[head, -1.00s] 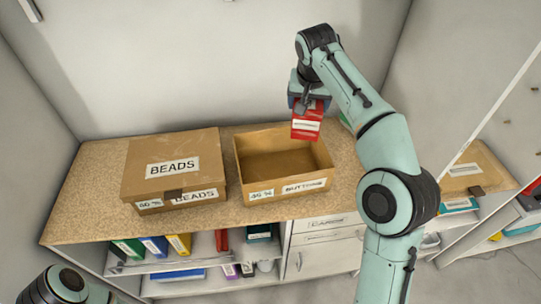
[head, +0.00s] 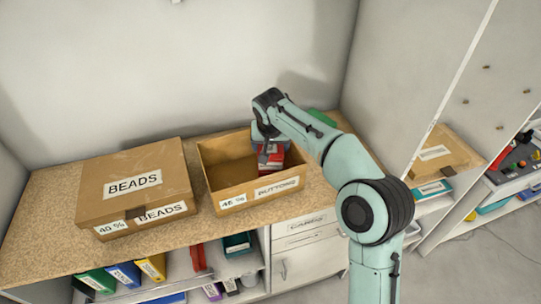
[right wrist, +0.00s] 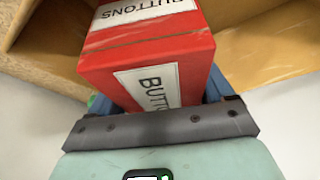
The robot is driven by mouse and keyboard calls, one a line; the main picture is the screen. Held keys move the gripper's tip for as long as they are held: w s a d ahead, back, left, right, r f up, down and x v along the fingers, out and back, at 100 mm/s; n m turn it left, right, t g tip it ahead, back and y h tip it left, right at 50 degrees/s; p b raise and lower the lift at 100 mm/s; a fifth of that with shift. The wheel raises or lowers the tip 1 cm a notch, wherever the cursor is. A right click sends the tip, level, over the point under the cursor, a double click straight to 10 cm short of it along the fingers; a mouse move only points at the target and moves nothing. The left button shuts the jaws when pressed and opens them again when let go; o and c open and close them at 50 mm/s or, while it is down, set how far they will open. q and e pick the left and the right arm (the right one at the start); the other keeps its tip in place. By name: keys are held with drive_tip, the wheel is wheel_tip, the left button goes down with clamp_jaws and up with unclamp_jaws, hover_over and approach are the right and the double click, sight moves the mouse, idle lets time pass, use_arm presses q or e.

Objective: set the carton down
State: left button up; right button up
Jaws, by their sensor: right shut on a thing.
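The red carton (head: 272,158) with white labels reading BUTTONS is in my right gripper (head: 266,143). In the right wrist view the carton (right wrist: 150,60) fills the middle, with my gripper (right wrist: 160,112) shut on its near end. The carton appears inside the opening of the open cardboard box labelled BUTTONS (head: 243,187), towards its right side. I cannot tell whether it touches the box floor. The left part of the box looks empty. Cardboard walls also show around the carton in the right wrist view. My left gripper is not in view.
A closed cardboard box labelled BEADS (head: 150,168) stands to the left on the speckled counter (head: 40,250). A green thing (head: 322,118) lies behind the open box's right end. Colored binders (head: 124,275) sit on the shelf below. The white wall is close behind.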

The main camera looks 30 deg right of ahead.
drive_tip(key=shift+f+b, duration=0.3)
drive_tip(key=shift+f, duration=1.6)
drive_tip(key=shift+f, duration=0.15)
drive_tip(key=o, duration=0.9)
